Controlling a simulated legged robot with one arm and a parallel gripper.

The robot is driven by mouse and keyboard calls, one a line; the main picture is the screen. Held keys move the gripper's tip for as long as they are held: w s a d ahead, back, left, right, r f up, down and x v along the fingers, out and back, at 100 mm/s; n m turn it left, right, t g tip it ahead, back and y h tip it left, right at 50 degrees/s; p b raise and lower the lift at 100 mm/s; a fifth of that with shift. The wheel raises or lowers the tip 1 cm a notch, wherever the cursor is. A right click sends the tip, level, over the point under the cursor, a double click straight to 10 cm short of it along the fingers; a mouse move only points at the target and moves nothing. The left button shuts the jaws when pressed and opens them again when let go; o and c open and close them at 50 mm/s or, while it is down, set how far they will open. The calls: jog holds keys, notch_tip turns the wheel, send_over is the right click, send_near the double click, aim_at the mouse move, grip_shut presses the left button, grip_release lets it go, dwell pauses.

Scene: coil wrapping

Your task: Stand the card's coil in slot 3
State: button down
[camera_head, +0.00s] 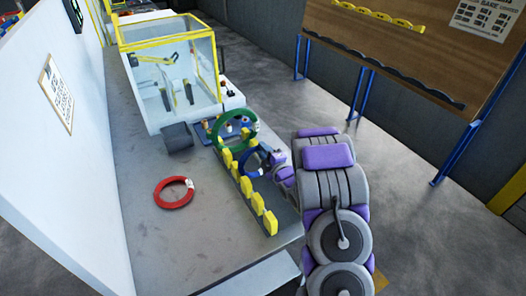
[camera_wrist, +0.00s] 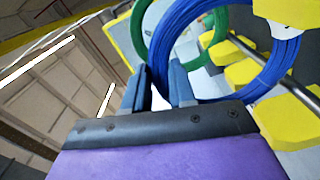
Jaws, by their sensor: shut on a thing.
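The coil carries a white tag (camera_wrist: 284,29). The green coil (camera_head: 221,144) stands upright at the rack's far end. A red coil (camera_head: 174,204) with a white label lies flat on the table. I cannot tell whether the blue coil is seated in a slot or held just above it.
The table (camera_head: 150,240) is clear around the red coil and at its near end. A white wall (camera_head: 60,170) with a sign (camera_head: 56,92) borders the left side. A brown board (camera_head: 440,60) stands at right.

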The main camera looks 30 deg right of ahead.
jog(key=shift+a+f, duration=0.2)
jog(key=shift+a, duration=0.1)
jog(key=shift+d+f, duration=0.15)
jog(key=shift+f, duration=0.05)
jog(key=c, duration=0.8)
grip_release()
jog(key=shift+c, duration=0.2)
jog(key=s+p, duration=0.7)
jog(key=s, duration=1)
jog(key=shift+s+d+p, duration=0.15)
jog(key=shift+d+p, duration=0.15)
jog(key=shift+p, duration=0.1)
